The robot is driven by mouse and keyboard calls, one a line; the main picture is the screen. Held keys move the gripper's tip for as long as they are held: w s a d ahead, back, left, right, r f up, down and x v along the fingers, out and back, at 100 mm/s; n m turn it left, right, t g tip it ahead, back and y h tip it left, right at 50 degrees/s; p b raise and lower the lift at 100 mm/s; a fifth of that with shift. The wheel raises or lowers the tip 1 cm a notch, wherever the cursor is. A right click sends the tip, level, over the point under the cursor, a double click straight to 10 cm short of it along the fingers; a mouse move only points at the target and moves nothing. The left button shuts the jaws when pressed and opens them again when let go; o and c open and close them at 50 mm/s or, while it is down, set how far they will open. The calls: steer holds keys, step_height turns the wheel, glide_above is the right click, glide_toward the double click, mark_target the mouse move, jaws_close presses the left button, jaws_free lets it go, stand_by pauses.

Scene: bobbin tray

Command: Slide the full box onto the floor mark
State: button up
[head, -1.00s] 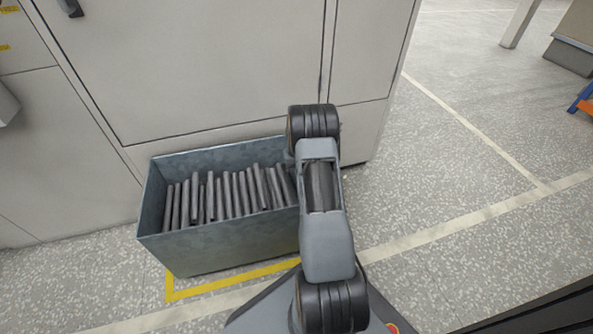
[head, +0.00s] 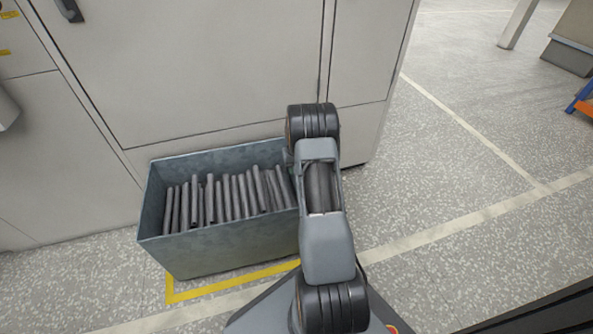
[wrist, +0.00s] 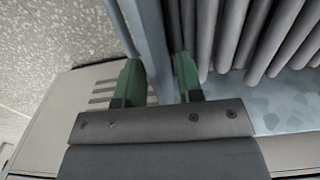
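The full box (head: 225,247) is a grey-blue metal bin holding several dark grey rods in its row. It stands upright on the floor against the cabinet. The floor mark is a yellow outline (head: 215,288); its front edge and left corner show in front of the box, and the rest is hidden. My gripper (wrist: 158,68) has green fingertips, one on each side of the box's wall, which fills the gap between them, so it looks shut on the box. In the head view my arm hides the fingertips and the box's right end.
A beige cabinet (head: 210,70) stands directly behind the box. Pale floor lines (head: 450,228) cross the speckled floor at the right, where there is wide free room. A table leg (head: 517,22) and a blue and orange object (head: 583,98) are far right.

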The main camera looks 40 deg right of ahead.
step_height(320, 180, up, 12)
steer(key=p, duration=0.4)
stand_by(0.5)
steer(key=s+a+r+n+t+p, duration=0.15)
steer(key=a+r+p, duration=0.4)
steer(key=r, duration=0.55)
steer(key=s+a+r+p, duration=0.2)
steer(key=a+r+p, duration=0.35)
steer(key=r, duration=0.45)
steer(key=s+a+r+n+p, duration=0.15)
steer(key=a+r+p, duration=0.25)
steer(key=r+p, duration=0.5)
steer(key=s+a+r+n+t+p, duration=0.1)
steer(key=s+a+r+p, duration=0.5)
steer(key=r, duration=0.4)
steer(key=s+a+r+t+p, duration=0.1)
steer(key=s+a+r+p, duration=0.5)
steer(key=s+r, duration=0.4)
steer(key=shift+a+r+n+p, duration=0.4)
steer(key=shift+r+p, duration=0.3)
steer(key=shift+p, duration=0.2)
steer(key=shift+a, duration=0.1)
